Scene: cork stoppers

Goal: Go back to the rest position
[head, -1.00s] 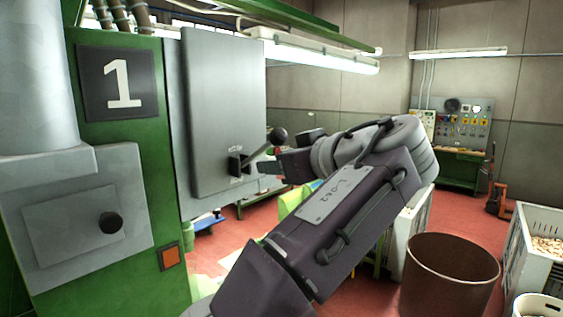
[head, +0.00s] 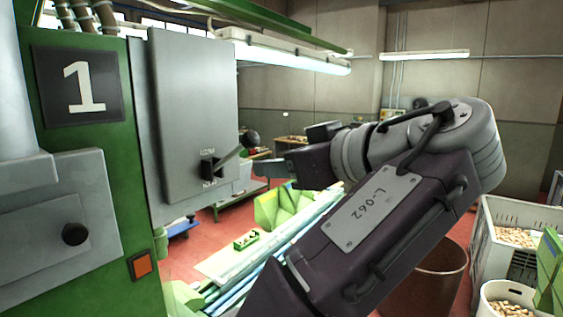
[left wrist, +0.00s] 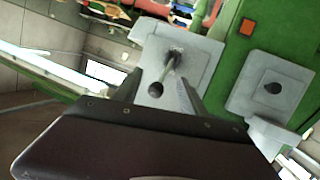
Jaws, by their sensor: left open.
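My left gripper (head: 268,169) is open in the head view, just right of a lever with a black ball knob (head: 250,138) on a grey control box (head: 193,110). The lever slants up to the right from its slot. In the left wrist view, the two fingers of my left gripper (left wrist: 160,80) stand apart, and the lever's knob (left wrist: 155,89) shows in the gap between them, with nothing gripped. Whether the fingers still overlap the knob in depth I cannot tell. My left arm fills the middle right of the head view. My right gripper is not in view.
A green machine panel with a "1" sign (head: 82,85) and a grey plate with a black knob (head: 75,234) stands close at left. A brown bin (head: 445,275), partly behind my arm, and a white crate of corks (head: 487,262) stand at right. A conveyor (head: 240,270) runs below.

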